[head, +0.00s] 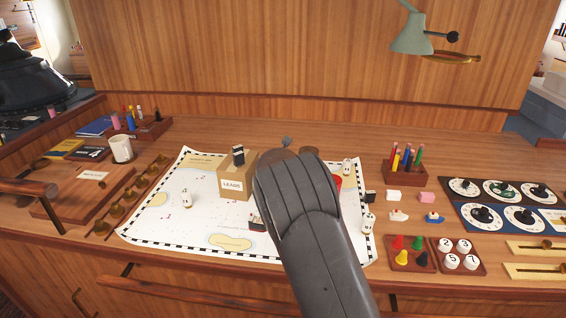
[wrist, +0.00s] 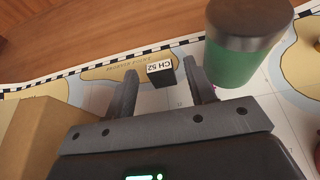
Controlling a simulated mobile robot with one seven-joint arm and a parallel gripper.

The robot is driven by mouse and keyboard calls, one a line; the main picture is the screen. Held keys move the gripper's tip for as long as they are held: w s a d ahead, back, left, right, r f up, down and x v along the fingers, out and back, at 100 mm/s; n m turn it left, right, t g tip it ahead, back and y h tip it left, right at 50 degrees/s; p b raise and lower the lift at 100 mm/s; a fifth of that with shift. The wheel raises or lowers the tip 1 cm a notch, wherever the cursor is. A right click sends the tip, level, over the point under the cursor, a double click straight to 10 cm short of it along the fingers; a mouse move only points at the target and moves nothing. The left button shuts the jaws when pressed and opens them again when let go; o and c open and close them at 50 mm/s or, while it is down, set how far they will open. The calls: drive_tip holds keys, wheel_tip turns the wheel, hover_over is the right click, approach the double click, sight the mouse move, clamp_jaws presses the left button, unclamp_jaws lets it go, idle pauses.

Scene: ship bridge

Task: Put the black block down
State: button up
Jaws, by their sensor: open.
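My gripper (wrist: 162,76) is open in the wrist view, with a finger on each side of a black block (wrist: 163,77). The block has a white label reading CH 52, upside down in this view. Gaps show between it and both fingers, and the chart (wrist: 95,95) lies below it. I cannot tell if its base touches the chart. In the head view my arm hides the gripper.
A green cylinder with a brown top (wrist: 236,55) stands close to the right finger. A cardboard box (wrist: 40,130) is at the left; the LEADS box (head: 232,185) stands on the chart (head: 170,225). A pencil holder (head: 405,172) is farther right.

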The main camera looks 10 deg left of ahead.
drive_tip(key=v, duration=0.9)
drive_tip(key=s+d+r+m+g+h, duration=0.1)
drive_tip(key=s+d+r+m+h, duration=0.1)
drive_tip(key=s+d+r+m, duration=0.4)
drive_tip(key=s+d+r+m+g+h, duration=0.1)
drive_tip(key=d+m, duration=0.3)
drive_tip(key=d, duration=0.4)
drive_tip(key=s+d+r+m+g+h, duration=0.1)
drive_tip(key=s+d+r+m+h, duration=0.1)
drive_tip(key=s+d+r+m, duration=0.45)
drive_tip(key=s+d+f+m+g+y, duration=0.1)
drive_tip(key=s+d+m, duration=0.2)
drive_tip(key=s+m, duration=0.2)
drive_tip(key=s+d+f+m+g+y, duration=0.1)
drive_tip(key=s+m, duration=0.4)
drive_tip(key=s, duration=0.6)
drive_tip(key=s+d+f+m+g, duration=0.1)
drive_tip(key=s+d+m+g, duration=0.1)
drive_tip(key=s+d+m, duration=0.3)
drive_tip(key=s, duration=0.4)
drive_tip(key=shift+d+m+g+y, duration=0.3)
drive_tip(key=shift+m+y, duration=0.05)
drive_tip(key=shift+y, duration=0.05)
drive_tip(key=shift+o, duration=0.5)
drive_tip(key=s+a+f+m+y, duration=0.1)
drive_tip(key=s+a+m+y, duration=0.1)
drive_tip(key=s, duration=0.5)
drive_tip(key=shift+a+f+m, duration=0.35)
drive_tip(key=shift+a+m, duration=0.2)
drive_tip(key=shift+m, duration=0.35)
